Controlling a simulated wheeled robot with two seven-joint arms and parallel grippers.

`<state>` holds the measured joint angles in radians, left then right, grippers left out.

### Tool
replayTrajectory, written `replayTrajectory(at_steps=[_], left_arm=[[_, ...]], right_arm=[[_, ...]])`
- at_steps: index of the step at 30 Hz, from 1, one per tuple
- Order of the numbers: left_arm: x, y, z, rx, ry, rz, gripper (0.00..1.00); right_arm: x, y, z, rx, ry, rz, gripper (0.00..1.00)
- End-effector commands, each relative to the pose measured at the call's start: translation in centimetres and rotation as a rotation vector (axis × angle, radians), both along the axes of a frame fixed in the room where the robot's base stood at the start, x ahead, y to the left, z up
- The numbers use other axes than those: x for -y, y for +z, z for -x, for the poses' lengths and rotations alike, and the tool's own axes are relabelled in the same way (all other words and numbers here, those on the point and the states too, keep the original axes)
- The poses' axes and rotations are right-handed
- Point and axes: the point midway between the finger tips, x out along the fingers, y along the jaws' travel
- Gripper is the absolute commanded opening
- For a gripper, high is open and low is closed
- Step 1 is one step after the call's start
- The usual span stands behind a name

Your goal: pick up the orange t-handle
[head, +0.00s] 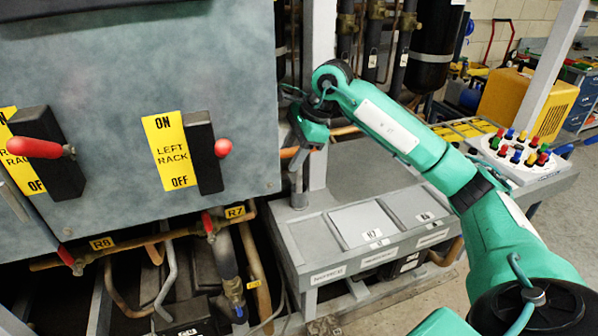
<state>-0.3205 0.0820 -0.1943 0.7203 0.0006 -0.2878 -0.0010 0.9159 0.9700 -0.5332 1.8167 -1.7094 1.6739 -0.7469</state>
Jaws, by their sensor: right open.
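I cannot clearly make out an orange T-handle. An orange-brown bar (289,152) shows just left of my right gripper, and a similar stretch shows to its right. I cannot tell whether these are a handle or copper pipe passing behind. My right gripper (298,168) points down beside the grey panel's right edge, in front of an upright post. It is open, and I see nothing held in it. The space between its fingers is small and partly hidden by the gripper body. My left gripper is out of view.
The grey panel (100,90) carries two red-handled switches, one by a "LEFT RACK" label (170,152). Pipes with red valve levers, tagged R7 (235,212) and R8 (102,243), run below. A grey bench (330,205) lies under my right arm. Colored knobs (520,148) stand at right.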

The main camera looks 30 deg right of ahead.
Motion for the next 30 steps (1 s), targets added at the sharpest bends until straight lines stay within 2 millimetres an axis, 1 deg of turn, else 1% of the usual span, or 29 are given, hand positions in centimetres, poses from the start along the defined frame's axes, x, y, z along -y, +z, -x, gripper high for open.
replayTrajectory(at_steps=[2,7,11,12,14,23,30], left_arm=[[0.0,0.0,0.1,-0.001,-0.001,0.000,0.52],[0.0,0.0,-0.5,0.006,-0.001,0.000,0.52],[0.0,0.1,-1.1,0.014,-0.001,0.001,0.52],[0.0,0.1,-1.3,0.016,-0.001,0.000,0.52],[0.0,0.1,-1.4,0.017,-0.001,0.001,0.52],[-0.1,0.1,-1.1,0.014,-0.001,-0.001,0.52],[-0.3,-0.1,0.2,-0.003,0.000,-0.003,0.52]], right_arm=[[-0.1,-0.2,-0.1,0.000,0.000,0.000,0.44],[-0.1,-0.2,-0.1,0.001,0.000,0.000,0.44],[-0.1,-0.2,-0.1,0.001,0.000,0.000,0.19],[-0.1,-0.2,-0.1,0.001,0.000,0.000,0.11],[-0.1,-0.2,-0.1,0.001,0.000,0.000,0.00],[-0.1,-0.1,-0.1,0.002,0.000,0.000,0.00],[-0.1,0.7,-0.1,0.003,0.000,0.000,0.00]])
